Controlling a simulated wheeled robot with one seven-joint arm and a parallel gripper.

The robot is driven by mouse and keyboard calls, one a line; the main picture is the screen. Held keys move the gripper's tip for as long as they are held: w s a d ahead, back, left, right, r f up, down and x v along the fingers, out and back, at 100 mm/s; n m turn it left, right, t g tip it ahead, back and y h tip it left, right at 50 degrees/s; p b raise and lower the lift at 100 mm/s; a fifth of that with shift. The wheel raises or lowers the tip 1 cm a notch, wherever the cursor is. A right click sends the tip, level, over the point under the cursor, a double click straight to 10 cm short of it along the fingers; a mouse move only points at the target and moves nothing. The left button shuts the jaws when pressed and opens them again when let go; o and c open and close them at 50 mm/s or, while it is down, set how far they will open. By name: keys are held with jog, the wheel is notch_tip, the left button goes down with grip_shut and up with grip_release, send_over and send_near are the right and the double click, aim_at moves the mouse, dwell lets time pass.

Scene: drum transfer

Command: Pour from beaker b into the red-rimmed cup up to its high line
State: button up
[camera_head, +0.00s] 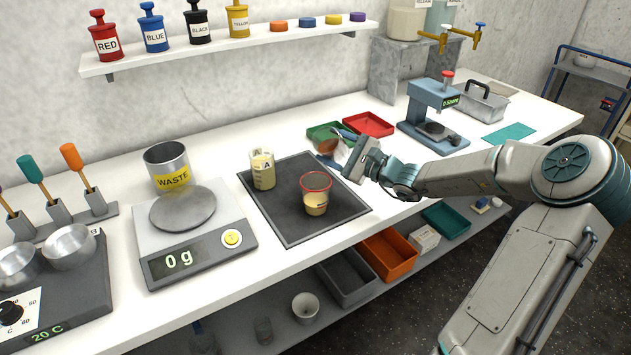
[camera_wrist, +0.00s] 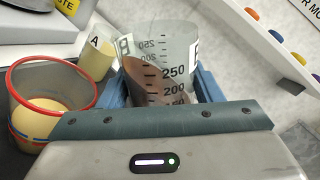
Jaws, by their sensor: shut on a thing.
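My gripper (camera_head: 347,149) is shut on beaker b (camera_wrist: 165,62), a clear beaker marked B with a printed scale. Brown liquid (camera_wrist: 150,78) lies aslant in it, so the beaker is tilted. In the head view, beaker b (camera_head: 338,152) is partly hidden by my gripper. The red-rimmed cup (camera_head: 316,197) stands upright on the dark mat, holding pale yellow contents in its lower part. In the wrist view the cup (camera_wrist: 38,108) is left of beaker b and apart from it, with red and blue lines low on its wall. No stream shows between them.
Beaker A (camera_head: 262,170) stands on the dark mat (camera_head: 290,228) left of the cup. A scale reading 0 g (camera_head: 190,245) and a waste container (camera_head: 167,165) are further left. Green (camera_head: 322,133) and red (camera_head: 369,124) trays lie behind my gripper. A shelf (camera_head: 230,45) runs along the wall.

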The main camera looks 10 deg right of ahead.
jog(key=shift+r+n+b, duration=0.2)
jog(key=shift+n+b, duration=0.1)
dwell(0.6)
jog(key=shift+f+n+y+b, duration=0.25)
jog(key=shift+f+n+b, duration=0.1)
jog(key=shift+n+b, duration=0.9)
jog(key=shift+f+n+y+b, duration=0.3)
jog(key=shift+n+b, duration=0.55)
jog(key=shift+b, duration=0.8)
dwell(2.1)
